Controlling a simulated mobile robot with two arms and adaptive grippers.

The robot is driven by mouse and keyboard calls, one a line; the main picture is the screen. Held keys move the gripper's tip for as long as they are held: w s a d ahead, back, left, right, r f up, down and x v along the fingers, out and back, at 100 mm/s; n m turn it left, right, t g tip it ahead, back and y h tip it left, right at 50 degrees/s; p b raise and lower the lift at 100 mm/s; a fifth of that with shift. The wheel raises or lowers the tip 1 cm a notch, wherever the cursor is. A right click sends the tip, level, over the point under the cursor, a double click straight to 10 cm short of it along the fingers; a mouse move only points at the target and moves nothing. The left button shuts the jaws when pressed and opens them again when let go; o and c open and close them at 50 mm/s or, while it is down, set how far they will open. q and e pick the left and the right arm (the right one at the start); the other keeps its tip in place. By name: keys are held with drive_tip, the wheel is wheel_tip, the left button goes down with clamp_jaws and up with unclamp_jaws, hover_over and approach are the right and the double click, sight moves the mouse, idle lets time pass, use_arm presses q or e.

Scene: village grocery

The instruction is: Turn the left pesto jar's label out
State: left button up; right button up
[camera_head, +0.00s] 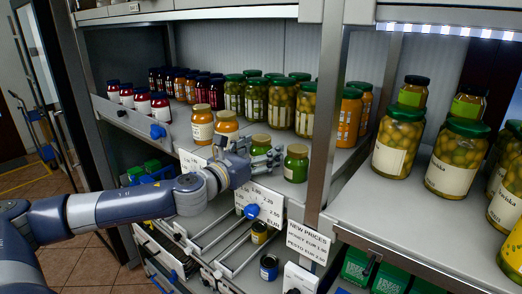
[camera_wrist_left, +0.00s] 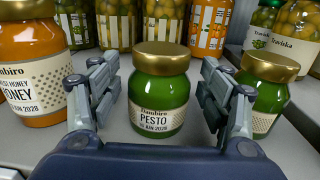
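The left pesto jar (camera_wrist_left: 158,92), green with a gold lid, stands upright on the shelf; its PESTO label faces the left wrist camera. In the head view its lid (camera_head: 261,139) shows above my fingers, which hide much of its body. My left gripper (camera_head: 259,158) is open at the shelf front, with one finger on each side of this jar. In the left wrist view gaps show between the jar and both fingers (camera_wrist_left: 158,65). The right pesto jar (camera_wrist_left: 264,88) stands just beyond the right finger, its label partly visible; it also shows in the head view (camera_head: 296,165). My right gripper is not in view.
Honey jars (camera_head: 202,125) stand left of the gripper, one close to the left finger (camera_wrist_left: 34,60). Olive jars (camera_head: 281,104) stand behind. A metal upright (camera_head: 326,115) rises to the right. Price cards (camera_head: 260,202) hang at the shelf edge.

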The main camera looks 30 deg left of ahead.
use_arm(q)
drive_tip(key=shift+f, duration=0.1)
drive_tip(key=shift+s+a+f, duration=0.1)
drive_tip(key=shift+s+a, duration=0.05)
drive_tip(key=shift+s, duration=0.35)
drive_tip(key=s, duration=1.1)
drive_tip(key=shift+a, duration=0.2)
use_arm(e)
drive_tip(key=shift+d, duration=0.25)
